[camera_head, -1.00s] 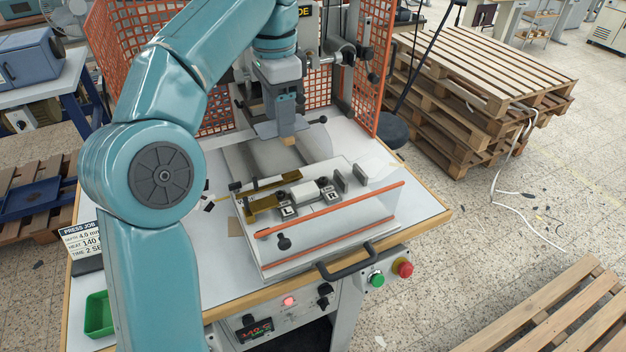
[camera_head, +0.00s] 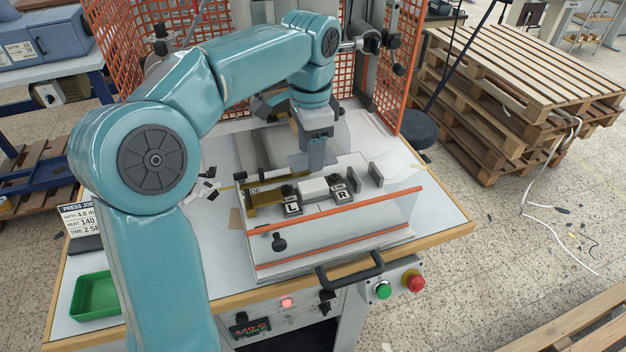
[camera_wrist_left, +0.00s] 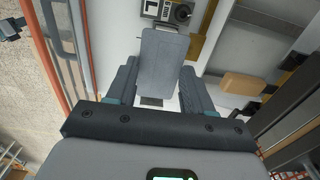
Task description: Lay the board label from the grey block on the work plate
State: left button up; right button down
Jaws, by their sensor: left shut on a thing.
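My left gripper (camera_head: 316,145) is over the back of the fixture, shut on the board label (camera_wrist_left: 160,65), a flat blue-grey piece. In the left wrist view the label reaches forward from between the two fingers. In the head view the label (camera_head: 311,160) hangs below the gripper, behind the L block (camera_head: 292,207) and the R block (camera_head: 341,193). I cannot tell whether it touches anything below. I cannot make out the work plate or the grey block for certain. My right gripper is not in view.
The fixture has a white roller-like piece (camera_head: 313,188), grey uprights (camera_head: 376,173), a brass bar (camera_head: 265,213) and an orange-edged front. A green tray (camera_head: 97,297) stands front left. Orange mesh guards (camera_head: 395,85) bound the back. A tan block (camera_wrist_left: 238,83) shows in the wrist view.

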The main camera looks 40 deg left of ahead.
aim_at(314, 187)
pick_arm(q)
jog(key=f, duration=0.3)
jog(key=shift+w+d+f, duration=0.15)
jog(key=shift+w+f, duration=0.05)
jog(key=shift+w, duration=0.2)
jog(key=shift+f, duration=0.3)
jog(key=f, duration=0.3)
jog(key=shift+s+f, duration=0.2)
jog(key=shift+s, duration=0.05)
jog(key=shift+w+f, duration=0.15)
jog(key=shift+w, duration=0.1)
jog(key=shift+s, duration=0.3)
jog(key=shift+f+b, duration=0.15)
jog(key=shift+b, duration=0.15)
jog(key=o, duration=0.7)
jog(key=shift+w, duration=0.3)
jog(key=shift+s+r+p, duration=0.25)
jog(key=shift+r+p, duration=0.05)
jog(key=shift+r, duration=0.1)
notch_tip(314, 187, up, 11)
jog(key=shift+w+f+p, duration=0.1)
jog(key=shift+p, duration=0.35)
jog(key=shift+r, duration=0.4)
